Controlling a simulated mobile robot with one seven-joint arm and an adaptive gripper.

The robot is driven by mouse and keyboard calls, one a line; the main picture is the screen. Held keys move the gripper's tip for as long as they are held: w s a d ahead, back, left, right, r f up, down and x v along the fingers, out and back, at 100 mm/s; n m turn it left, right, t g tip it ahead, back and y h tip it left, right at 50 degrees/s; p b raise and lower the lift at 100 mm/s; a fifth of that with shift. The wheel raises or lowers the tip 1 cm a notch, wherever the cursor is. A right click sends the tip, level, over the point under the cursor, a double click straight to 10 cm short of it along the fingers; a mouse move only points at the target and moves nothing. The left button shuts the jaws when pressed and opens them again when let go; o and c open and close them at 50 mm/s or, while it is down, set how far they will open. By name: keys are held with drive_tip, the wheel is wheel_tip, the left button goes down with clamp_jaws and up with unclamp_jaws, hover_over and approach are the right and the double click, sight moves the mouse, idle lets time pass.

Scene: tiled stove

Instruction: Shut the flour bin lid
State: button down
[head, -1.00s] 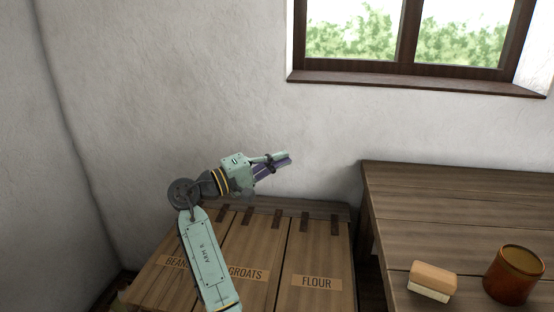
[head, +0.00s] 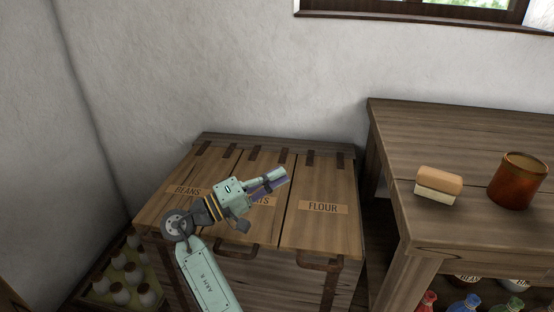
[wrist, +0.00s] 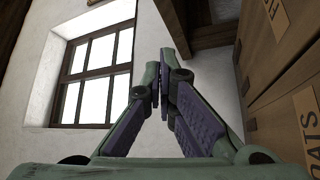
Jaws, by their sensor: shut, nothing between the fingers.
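The flour bin lid (head: 322,190) is the right one of three wooden lids on a chest, with a FLOUR label. It lies flat and level with the lids beside it, so it looks shut. Its dark hinges are at the back and a handle (head: 318,262) is at the front. My gripper (head: 280,180) is shut and empty, above the middle lid (head: 262,170) and close to the left edge of the flour lid. In the wrist view its fingers (wrist: 160,85) meet at the tips. My gripper and arm hide part of the middle lid's label.
The beans lid (head: 185,190) is at the left. A wooden table (head: 450,145) stands to the right, with a brush-like block (head: 438,185) and a brown pot (head: 517,182) on it. Bottles stand beneath it. A crate of round-topped jars (head: 95,295) is at the lower left. A window (wrist: 98,75) shows in the wrist view.

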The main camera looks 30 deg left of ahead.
drive_tip(key=shift+s+d+f+b, duration=0.1)
drive_tip(key=shift+s+f+b, duration=0.2)
drive_tip(key=shift+f, duration=0.5)
drive_tip(key=shift+s+d+f+b, duration=0.15)
drive_tip(key=shift+s+f, duration=0.1)
drive_tip(key=shift+f, duration=0.5)
drive_tip(key=shift+a, duration=0.1)
